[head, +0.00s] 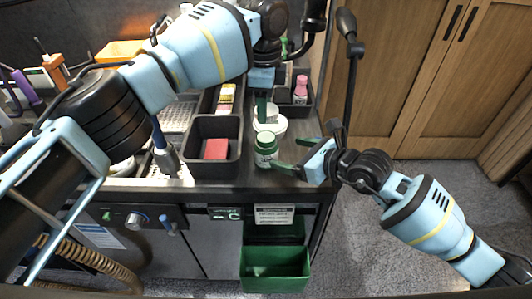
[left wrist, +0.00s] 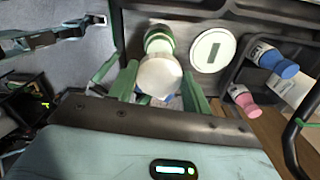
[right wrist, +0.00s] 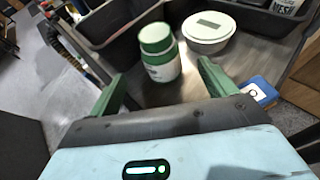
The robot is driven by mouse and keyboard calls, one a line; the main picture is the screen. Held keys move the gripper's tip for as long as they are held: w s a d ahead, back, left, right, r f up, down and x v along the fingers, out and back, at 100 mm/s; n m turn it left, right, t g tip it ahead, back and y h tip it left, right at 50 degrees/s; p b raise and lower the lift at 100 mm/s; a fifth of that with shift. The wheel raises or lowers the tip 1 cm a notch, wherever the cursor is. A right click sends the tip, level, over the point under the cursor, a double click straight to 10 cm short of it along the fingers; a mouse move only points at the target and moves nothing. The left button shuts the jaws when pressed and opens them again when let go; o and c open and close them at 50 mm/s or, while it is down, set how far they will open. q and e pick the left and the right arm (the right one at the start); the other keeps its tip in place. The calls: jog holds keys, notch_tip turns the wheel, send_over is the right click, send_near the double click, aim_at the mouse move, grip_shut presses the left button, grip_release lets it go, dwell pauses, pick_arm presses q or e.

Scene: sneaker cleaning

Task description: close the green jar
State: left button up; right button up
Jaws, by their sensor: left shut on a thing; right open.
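The green jar (head: 266,150) stands upright near the counter's front edge, with a white label and a green top. It also shows in the left wrist view (left wrist: 158,40) and the right wrist view (right wrist: 160,60). My left gripper (head: 264,110) points down behind the jar. It is shut on a small white round thing (left wrist: 158,77); I cannot tell whether this is a lid. My right gripper (head: 290,168) is open at the jar's right side. In the right wrist view the jar stands ahead of its spread fingers (right wrist: 162,85), apart from them.
A white tub (right wrist: 208,28) with a lid stands just behind the jar. A dark bin with a red block (head: 215,149) is to the left. A pink bottle (head: 301,86) stands in a tray at the back right. A green drawer (head: 275,267) hangs below the counter front.

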aim_at(274, 149)
jog(key=x, duration=0.9)
jog(key=shift+w+a, duration=0.1)
jog(key=shift+c, duration=0.4)
jog(key=c, duration=1.4)
pick_arm(q)
jog(key=shift+f, duration=2.5)
pick_arm(e)
jog(key=shift+o, duration=0.2)
pick_arm(q)
jog(key=shift+f, duration=0.95)
jog(key=shift+f, duration=0.5)
